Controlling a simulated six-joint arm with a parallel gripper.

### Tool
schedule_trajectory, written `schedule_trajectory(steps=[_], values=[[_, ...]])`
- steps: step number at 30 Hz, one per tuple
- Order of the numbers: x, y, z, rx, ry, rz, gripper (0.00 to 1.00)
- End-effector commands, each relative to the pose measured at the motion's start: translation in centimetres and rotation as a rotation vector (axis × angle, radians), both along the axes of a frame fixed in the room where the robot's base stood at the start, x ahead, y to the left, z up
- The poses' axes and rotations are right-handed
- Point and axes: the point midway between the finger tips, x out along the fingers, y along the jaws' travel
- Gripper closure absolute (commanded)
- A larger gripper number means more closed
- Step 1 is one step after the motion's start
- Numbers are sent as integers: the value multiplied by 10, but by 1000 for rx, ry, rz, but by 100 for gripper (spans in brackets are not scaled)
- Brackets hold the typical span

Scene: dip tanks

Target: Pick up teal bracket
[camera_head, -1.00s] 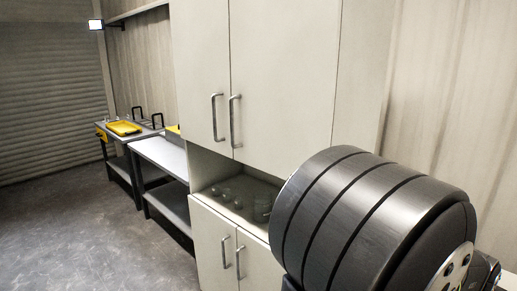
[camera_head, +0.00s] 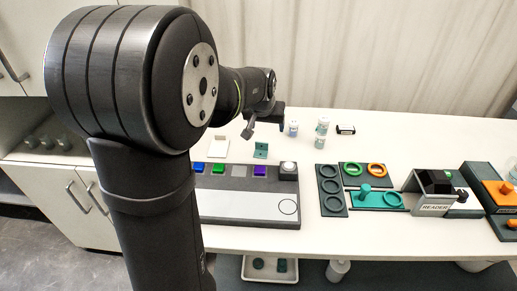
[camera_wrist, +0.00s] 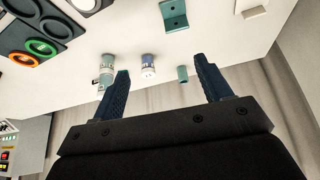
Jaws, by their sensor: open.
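The teal bracket (camera_head: 261,150) is a small L-shaped piece with holes. In the head view it stands on the white bench behind the strip of coloured squares. In the wrist view the bracket (camera_wrist: 174,16) shows near the top edge, beyond the fingertips. My gripper (camera_head: 250,130) is above the back of the bench, close to the bracket in the picture but apart from it. In the wrist view my gripper (camera_wrist: 162,68) has its two dark fingers spread wide with nothing held between them.
A white bracket-like piece (camera_head: 218,147) stands left of the teal one. Several small vials (camera_head: 293,128) stand to the right. A grey station with coloured squares (camera_head: 245,205) lies in front. Ring trays (camera_head: 331,190) and a reader (camera_head: 436,193) are further right.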

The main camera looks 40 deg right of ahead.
Motion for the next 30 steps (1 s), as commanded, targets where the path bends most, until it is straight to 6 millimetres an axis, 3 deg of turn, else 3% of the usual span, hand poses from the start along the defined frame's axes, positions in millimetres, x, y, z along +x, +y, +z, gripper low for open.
schedule_trajectory(steps=[3, 8, 22, 30], values=[[24, 10, 1, 61, 25, 27, 29], [33, 11, -9, 89, 38, 33, 29], [53, -17, -92, 88, 37, 32, 29], [59, -24, -112, 85, 36, 32, 29]])
